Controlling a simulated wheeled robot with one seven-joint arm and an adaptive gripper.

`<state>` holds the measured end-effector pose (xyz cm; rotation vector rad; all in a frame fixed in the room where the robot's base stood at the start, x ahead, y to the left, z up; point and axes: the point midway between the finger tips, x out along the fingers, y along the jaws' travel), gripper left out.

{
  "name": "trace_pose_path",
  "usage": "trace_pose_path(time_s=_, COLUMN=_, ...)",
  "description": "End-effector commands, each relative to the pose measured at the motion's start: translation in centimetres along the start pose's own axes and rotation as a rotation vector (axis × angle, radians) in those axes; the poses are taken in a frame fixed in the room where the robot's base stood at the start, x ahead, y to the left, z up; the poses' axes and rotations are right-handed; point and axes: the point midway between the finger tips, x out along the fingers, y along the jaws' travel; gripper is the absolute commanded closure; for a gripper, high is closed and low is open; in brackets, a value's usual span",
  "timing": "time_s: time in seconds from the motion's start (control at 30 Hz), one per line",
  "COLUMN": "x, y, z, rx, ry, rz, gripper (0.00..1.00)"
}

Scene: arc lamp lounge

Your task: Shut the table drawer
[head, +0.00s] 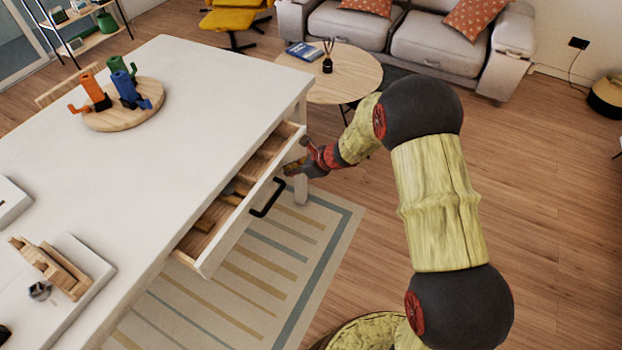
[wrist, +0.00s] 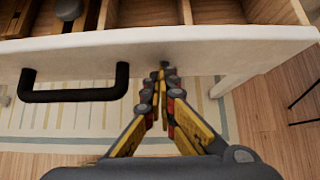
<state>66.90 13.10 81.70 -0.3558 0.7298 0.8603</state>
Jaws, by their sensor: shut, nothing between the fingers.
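The table drawer (head: 233,229) is pulled out from the side of the white table (head: 190,110), and its wooden compartments show. Its black handle (head: 268,198) is on the front face; in the wrist view the handle (wrist: 75,84) is at the left. My gripper (head: 292,169) is near the far end of the drawer front. In the wrist view my gripper (wrist: 162,72) has its fingertips together, to the right of the handle and close to the white drawer front (wrist: 215,50). I cannot tell whether the tips touch it. A dark-ended object (wrist: 68,10) lies in one compartment.
A wooden round board (head: 125,118) with orange, blue and green items stands on the table. A round coffee table (head: 345,80) and a grey sofa (head: 350,32) are beyond. A striped rug (head: 320,232) lies below the drawer.

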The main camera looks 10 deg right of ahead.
Motion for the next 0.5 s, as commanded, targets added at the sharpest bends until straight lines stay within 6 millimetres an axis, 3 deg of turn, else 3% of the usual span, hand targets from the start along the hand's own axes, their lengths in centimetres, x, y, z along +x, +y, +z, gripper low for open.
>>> trace_pose_path(time_s=0.2, x=4.0, y=0.1, z=4.2, rx=-0.003, ry=-0.001, rz=0.002, gripper=1.00)
trace_pose_path(time_s=0.5, x=7.6, y=0.0, z=7.8, rx=-0.003, ry=0.000, rz=0.000, gripper=1.00)
